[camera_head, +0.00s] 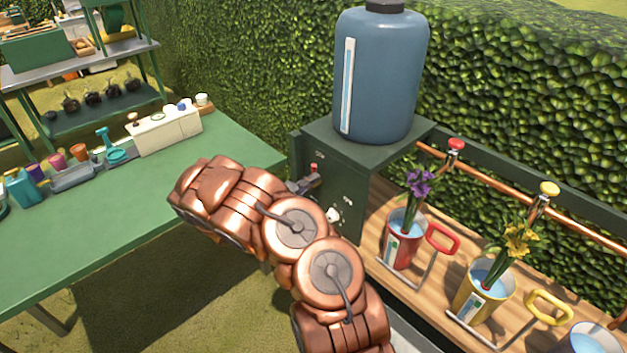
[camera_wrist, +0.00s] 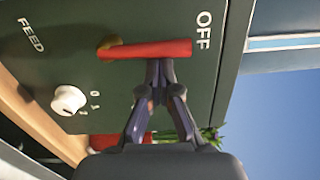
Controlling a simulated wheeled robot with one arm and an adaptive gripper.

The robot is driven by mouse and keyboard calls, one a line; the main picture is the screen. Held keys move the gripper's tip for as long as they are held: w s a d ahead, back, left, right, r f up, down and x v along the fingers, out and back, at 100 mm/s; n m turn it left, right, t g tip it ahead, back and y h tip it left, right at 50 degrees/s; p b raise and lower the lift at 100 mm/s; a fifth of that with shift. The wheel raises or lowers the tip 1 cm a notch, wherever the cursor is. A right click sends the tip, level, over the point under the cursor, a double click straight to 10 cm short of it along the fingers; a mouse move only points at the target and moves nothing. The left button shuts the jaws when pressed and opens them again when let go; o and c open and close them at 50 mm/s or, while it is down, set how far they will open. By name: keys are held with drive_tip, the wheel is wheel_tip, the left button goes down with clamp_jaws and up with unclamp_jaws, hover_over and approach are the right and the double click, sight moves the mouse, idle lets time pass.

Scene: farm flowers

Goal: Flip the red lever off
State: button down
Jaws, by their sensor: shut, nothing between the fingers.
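The red lever (camera_wrist: 150,49) sticks out from a brass pivot on the dark green panel (camera_wrist: 215,70). In the wrist view it points right, with its free end near the OFF label (camera_wrist: 203,30). The FEED label (camera_wrist: 31,35) is at the far left. My gripper (camera_wrist: 160,66) is shut and empty. Its fingertips are at the lower side of the lever, by its outer half; I cannot tell if they touch it. In the head view my gripper (camera_head: 302,186) is at the panel, just below the small visible red part of the lever (camera_head: 314,168).
A white knob (camera_wrist: 68,100) sits on the panel below the lever. A blue tank (camera_head: 385,75) stands on the green box. Red (camera_head: 404,255) and yellow (camera_head: 470,308) flower pots stand on the wooden shelf at right. A green table (camera_head: 110,225) is at left.

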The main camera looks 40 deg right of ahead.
drive_tip(key=shift+w+r, duration=0.1)
drive_tip(key=shift+w, duration=0.1)
idle(0.6)
drive_tip(key=s+a+b, duration=0.2)
drive_tip(key=s+a, duration=0.2)
drive_tip(key=a, duration=0.7)
drive_tip(key=shift+s+d, duration=0.1)
idle(0.7)
